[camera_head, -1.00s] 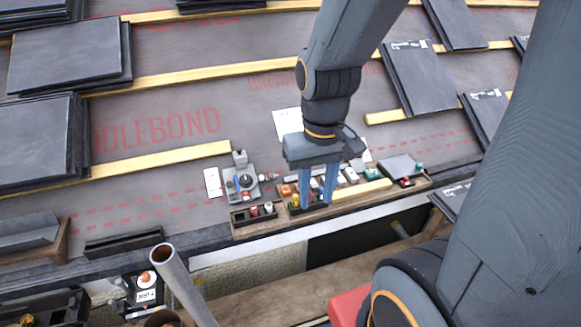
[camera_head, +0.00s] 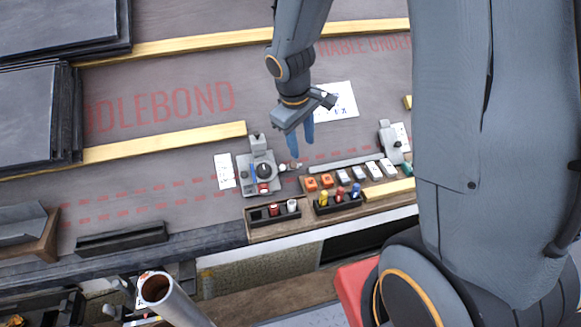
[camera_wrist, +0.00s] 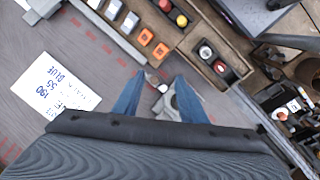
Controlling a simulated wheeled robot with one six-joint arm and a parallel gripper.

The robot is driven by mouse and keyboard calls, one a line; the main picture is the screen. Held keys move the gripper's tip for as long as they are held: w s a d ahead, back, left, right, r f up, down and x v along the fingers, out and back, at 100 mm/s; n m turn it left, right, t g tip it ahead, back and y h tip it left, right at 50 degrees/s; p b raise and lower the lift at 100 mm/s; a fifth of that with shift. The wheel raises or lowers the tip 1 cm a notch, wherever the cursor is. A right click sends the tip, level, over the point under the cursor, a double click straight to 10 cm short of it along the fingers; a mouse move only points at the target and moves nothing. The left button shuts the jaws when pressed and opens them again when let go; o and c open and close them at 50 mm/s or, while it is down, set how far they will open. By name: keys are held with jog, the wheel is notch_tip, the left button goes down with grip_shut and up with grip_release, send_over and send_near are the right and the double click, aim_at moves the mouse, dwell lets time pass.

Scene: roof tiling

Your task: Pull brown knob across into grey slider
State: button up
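My gripper (camera_head: 301,146) is open, its two blue fingers apart and pointing down just right of a grey device (camera_head: 259,172) with a round black dial. A small brownish knob (camera_head: 296,166) with a pale round piece beside it sits at the device's right side, close below the fingertips. In the wrist view, the small pale and brownish pieces (camera_wrist: 153,80) show between the fingers, not clamped. My gripper body hides part of the grey device there. A long grey bar (camera_head: 345,160), possibly the slider, lies to the right; it also shows in the wrist view (camera_wrist: 105,30).
A wooden tray (camera_head: 262,234) holds black bins with red, white, yellow and blue pieces, plus orange and pale blocks. A second grey fixture (camera_head: 388,142) stands at the right. Paper notes (camera_head: 336,103) lie behind my gripper. Yellow battens cross the roof.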

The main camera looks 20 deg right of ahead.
jog(key=n+b, duration=0.2)
send_near(293, 164)
jog(key=shift+t, duration=0.4)
jog(key=x, duration=0.2)
jog(key=b+x, duration=0.1)
jog(key=x, duration=0.5)
jog(key=shift+s, duration=0.3)
jog(key=shift+c, duration=0.4)
grip_shut()
